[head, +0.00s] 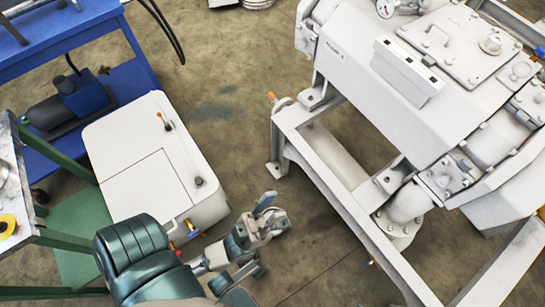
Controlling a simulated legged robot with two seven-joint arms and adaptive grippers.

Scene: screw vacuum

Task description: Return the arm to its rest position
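My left arm (150,260) comes in from the bottom left, with a dark green sleeve-like shell. My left gripper (265,220) is over bare floor between the white cabinet and the grey machine frame, apart from both in the picture. Nothing can be seen held in it. The angle does not show clearly whether its fingers are spread or together. My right arm and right gripper are not in view.
A white cabinet (140,175) stands left of the gripper, beside a blue cart (75,40) and a green-framed table (60,240). The large grey vacuum machine (370,60) on its frame (350,205) fills the right. The concrete floor (215,100) between them is clear.

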